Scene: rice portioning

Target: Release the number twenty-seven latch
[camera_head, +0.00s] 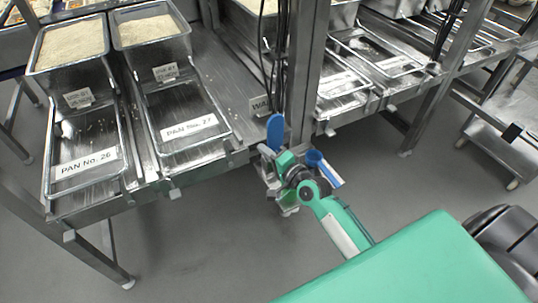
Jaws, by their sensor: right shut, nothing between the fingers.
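The number twenty-seven pan (204,140), a long metal tray labelled "PAN No. 27", lies on the metal rack. A small pale block (175,193) sits at its front edge; I cannot tell whether it is the latch. Behind the pan stands a metal bin (160,55) full of rice, with a small tag (165,72) on its front. My right gripper (268,153) is shut and empty, to the right of pan twenty-seven and apart from it, near the rack post. The finger details are small and partly hidden. My left gripper is out of view.
Pan twenty-six (86,165) lies to the left, with its own rice bin (70,47) behind it. A metal post (303,65) with dark cables stands just behind my right gripper. More trays (345,85) lie to the right. The grey floor (215,240) in front is clear.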

